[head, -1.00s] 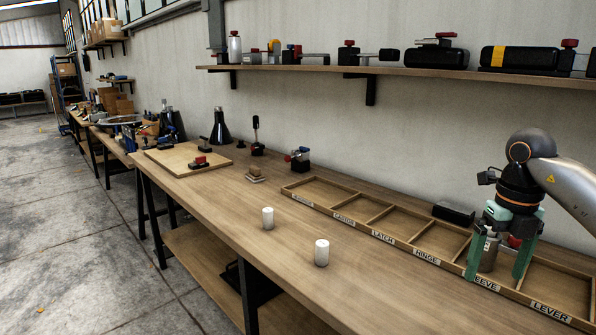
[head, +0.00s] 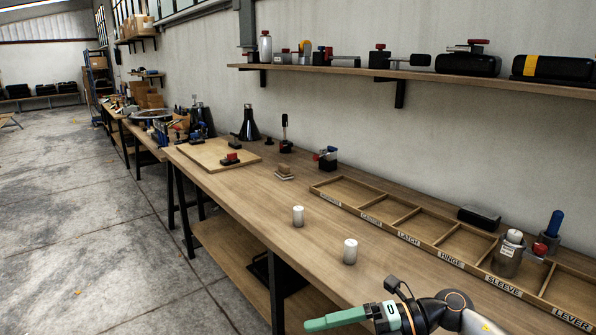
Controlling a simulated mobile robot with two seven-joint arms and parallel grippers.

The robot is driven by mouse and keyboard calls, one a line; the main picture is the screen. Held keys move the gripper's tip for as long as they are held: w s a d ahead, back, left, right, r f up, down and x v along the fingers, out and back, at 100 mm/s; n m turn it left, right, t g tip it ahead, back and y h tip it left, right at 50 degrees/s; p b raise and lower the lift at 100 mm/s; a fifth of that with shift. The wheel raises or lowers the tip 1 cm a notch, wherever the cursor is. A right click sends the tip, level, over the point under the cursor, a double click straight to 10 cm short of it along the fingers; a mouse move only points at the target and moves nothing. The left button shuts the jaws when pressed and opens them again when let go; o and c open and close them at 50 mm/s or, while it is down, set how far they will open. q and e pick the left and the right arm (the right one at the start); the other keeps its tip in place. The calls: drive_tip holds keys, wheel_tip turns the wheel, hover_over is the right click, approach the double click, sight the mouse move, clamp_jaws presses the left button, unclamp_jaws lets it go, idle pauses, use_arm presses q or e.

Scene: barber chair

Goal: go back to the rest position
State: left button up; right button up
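My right gripper (head: 322,322) is low in the head view, over the front edge of the bench, its green finger pointing left. It is seen from the side, so its opening cannot be made out, and I see nothing held in it. My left gripper is out of view. A grey cylinder with a white top (head: 509,252) stands upright in the SLEEVE compartment of the labelled wooden tray (head: 450,260), well apart from my gripper.
Two white cylinders (head: 298,216) (head: 350,251) stand on the bench (head: 250,205). A red-and-blue part (head: 548,238) stands by the SLEEVE compartment. A black case (head: 479,216) lies behind the tray. A wooden board (head: 215,154) lies farther left. A loaded shelf (head: 400,73) runs above.

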drive_tip(key=s+d+f+m+t+h+p, duration=0.25)
drive_tip(key=f+m+t+h, duration=0.2)
drive_tip(key=m+t, duration=0.65)
drive_tip(key=s+d+f+m+t+h+p, duration=0.15)
drive_tip(key=d+f+m+t+h, duration=0.35)
drive_tip(key=m, duration=1.2)
drive_tip(key=s+d+f+m+g+h+p, duration=0.1)
drive_tip(key=s+d+f+m+g, duration=0.1)
drive_tip(key=s+f, duration=0.4)
drive_tip(key=s+d+f+m+g+h+p, duration=0.1)
drive_tip(key=s+f+m+g+h, duration=0.1)
drive_tip(key=s+f, duration=0.4)
drive_tip(key=shift+s+d+f+m+g, duration=0.25)
drive_tip(key=shift+d+f+m+g, duration=0.15)
drive_tip(key=shift+m+g, duration=0.55)
